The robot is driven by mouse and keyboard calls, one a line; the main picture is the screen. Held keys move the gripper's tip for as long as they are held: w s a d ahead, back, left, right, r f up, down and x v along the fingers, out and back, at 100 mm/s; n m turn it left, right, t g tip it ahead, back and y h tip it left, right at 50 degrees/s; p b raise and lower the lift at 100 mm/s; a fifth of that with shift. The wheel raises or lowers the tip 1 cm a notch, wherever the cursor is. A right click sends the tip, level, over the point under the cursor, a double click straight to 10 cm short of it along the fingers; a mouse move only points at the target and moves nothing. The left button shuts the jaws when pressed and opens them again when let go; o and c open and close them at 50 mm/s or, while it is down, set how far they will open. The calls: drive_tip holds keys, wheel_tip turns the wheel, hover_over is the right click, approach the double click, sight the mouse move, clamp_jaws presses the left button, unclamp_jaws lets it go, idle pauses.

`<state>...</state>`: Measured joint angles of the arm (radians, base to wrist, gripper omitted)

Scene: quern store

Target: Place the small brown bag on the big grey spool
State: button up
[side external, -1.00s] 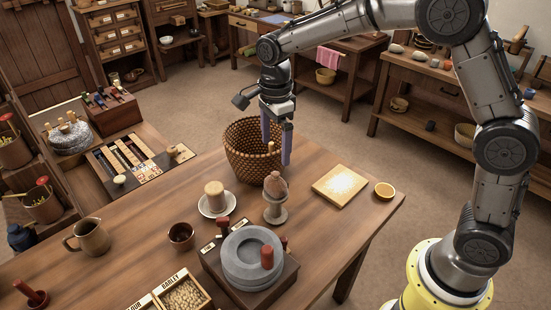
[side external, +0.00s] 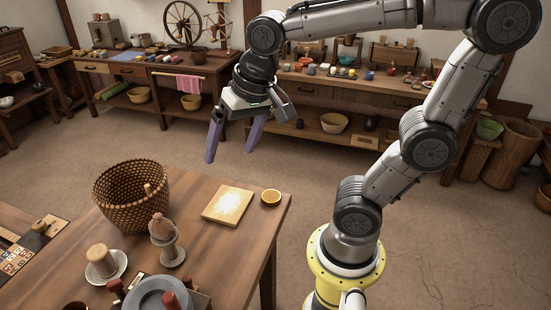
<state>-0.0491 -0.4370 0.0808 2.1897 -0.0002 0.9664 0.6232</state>
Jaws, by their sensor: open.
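A small brown bag (side external: 161,226), rounded with a narrow gathered top, sits upright on a grey spool-shaped stand (side external: 173,252) with a wide foot. Both are on the wooden table (side external: 216,262), in front of the wicker basket. My gripper (side external: 232,148) is open and empty, its two purple fingers pointing down and spread apart. It is raised well above and to the right of the bag, apart from it, and appears over the floor behind the table.
A wicker basket (side external: 131,205) stands behind the bag. A pale yellow board (side external: 228,205) and small orange bowl (side external: 271,197) lie to the right. A tan cylinder (side external: 98,258) stands on a white saucer (side external: 118,265) at left. A grey round stone (side external: 158,294) is in front.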

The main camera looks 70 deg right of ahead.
drive_tip(key=s+d+f+n+t, duration=0.1)
drive_tip(key=s+f+n, duration=0.1)
drive_tip(key=s+n, duration=0.4)
drive_tip(key=shift+s+f+n+t, duration=0.2)
drive_tip(key=shift+s+n+t, duration=0.1)
drive_tip(key=shift+s, duration=0.8)
